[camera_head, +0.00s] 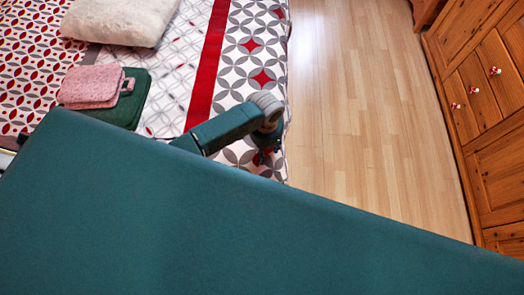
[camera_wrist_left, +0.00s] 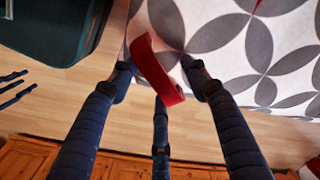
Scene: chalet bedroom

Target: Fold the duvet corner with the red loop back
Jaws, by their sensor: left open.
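The duvet (camera_head: 245,20) lies on the bed, white with grey petals, red diamonds and a red stripe. Its edge (camera_wrist_left: 262,45) fills the upper right of the left wrist view. The red loop (camera_wrist_left: 155,72) shows there as a bent band at the duvet edge, between my left gripper's spread fingers. My left gripper (camera_wrist_left: 158,80) is open, and I cannot tell whether any finger touches the loop. In the head view my left gripper (camera_head: 266,150) is at the duvet's right edge, where the loop is hard to make out. Dark finger shapes (camera_wrist_left: 14,88) at the wrist view's left edge may be my right gripper.
Bare wooden floor (camera_head: 365,110) separates the bed from a wooden cabinet (camera_head: 485,95). My own teal body hides the lower head view.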

